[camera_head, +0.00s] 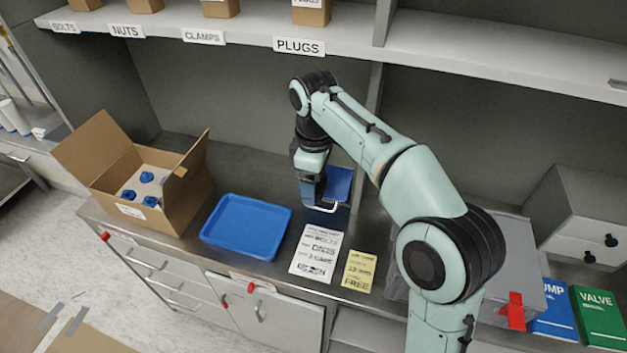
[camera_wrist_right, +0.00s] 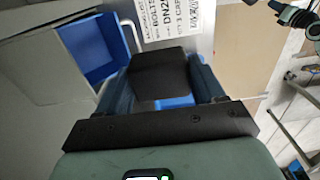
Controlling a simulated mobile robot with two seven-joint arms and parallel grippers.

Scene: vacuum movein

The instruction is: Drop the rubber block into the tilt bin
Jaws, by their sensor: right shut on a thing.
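The rubber block (camera_wrist_right: 165,73) is a dark block held between the two fingers of my right gripper (camera_wrist_right: 165,80) in the wrist view. In the head view my right gripper (camera_head: 314,196) points down above the steel counter, and the block is hard to make out there. A blue open bin (camera_head: 340,181), which looks like the tilt bin, is just right of and behind the gripper, partly hidden by it. The bin also shows in the wrist view (camera_wrist_right: 90,50), left of the held block, with a pale bar beside it. My left gripper is not in view.
A blue tray (camera_head: 246,226) and an open cardboard box (camera_head: 187,202) with blue-capped items stand to the left. A white sheet (camera_head: 316,252) and a yellow note (camera_head: 359,270) lie in front. A labelled shelf (camera_head: 440,48) runs above; green and blue binders are at right.

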